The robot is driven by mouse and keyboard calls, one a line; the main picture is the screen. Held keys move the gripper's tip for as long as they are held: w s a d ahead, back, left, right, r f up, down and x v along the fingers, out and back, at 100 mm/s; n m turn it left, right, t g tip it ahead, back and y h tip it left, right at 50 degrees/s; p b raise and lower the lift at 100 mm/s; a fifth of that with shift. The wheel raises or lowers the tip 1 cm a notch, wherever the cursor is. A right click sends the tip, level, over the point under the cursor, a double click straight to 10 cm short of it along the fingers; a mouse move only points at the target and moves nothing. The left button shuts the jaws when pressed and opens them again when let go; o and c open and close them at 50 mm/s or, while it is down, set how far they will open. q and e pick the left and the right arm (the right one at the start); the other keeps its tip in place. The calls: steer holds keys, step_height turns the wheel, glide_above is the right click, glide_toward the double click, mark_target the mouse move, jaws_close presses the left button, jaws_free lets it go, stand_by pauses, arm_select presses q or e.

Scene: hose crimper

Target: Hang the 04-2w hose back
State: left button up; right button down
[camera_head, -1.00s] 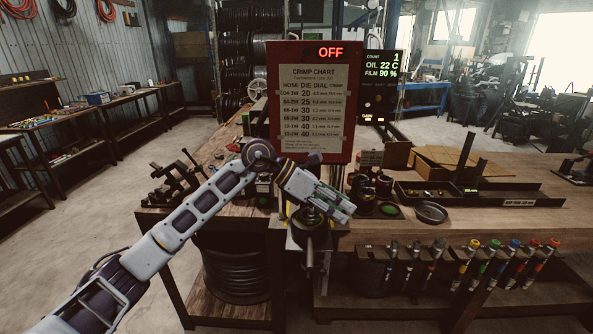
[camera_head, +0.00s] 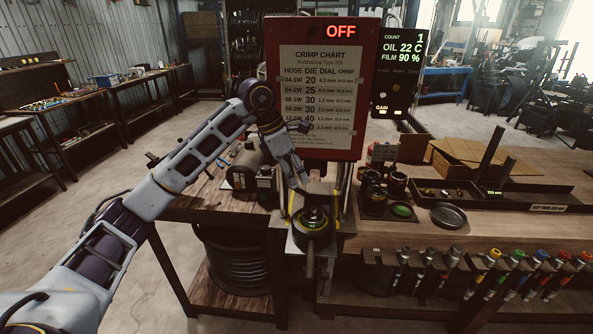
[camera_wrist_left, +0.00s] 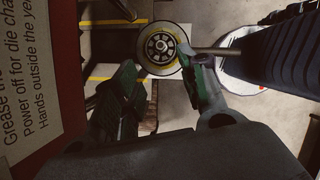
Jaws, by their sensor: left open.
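Several hoses with coloured ends (camera_head: 481,261) hang in a rack along the front edge of the bench, at the lower right of the head view. I cannot read labels there, so I cannot tell which is the 04-2w hose. My left gripper (camera_head: 296,183) points down just above and behind the round crimper head (camera_head: 312,220). In the left wrist view my left gripper (camera_wrist_left: 162,88) is open, with nothing visible between its green-padded fingers. The round crimper part (camera_wrist_left: 160,48) shows beyond the fingertips. My right gripper is not in view.
The red crimp chart panel (camera_head: 320,90), reading OFF, stands upright close behind my left gripper. A black display (camera_head: 399,70) is beside it. Small cups, a round metal dish (camera_head: 447,216) and a long dark tray (camera_head: 520,200) occupy the bench to the right.

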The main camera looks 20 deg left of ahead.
mark_target(314, 208)
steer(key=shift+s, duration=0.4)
arm_select(q)
steer(key=shift+p+x, duration=1.2)
steer(key=shift+x, duration=5.75)
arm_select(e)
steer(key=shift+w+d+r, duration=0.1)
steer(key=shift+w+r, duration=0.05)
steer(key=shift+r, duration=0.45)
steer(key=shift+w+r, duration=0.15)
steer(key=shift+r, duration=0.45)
arm_select(q)
steer(key=shift+d, duration=0.1)
steer(key=shift+c, duration=0.9)
steer(key=shift+r, duration=0.1)
jaws_close()
steer(key=c, duration=0.6)
jaws_free()
jaws_close()
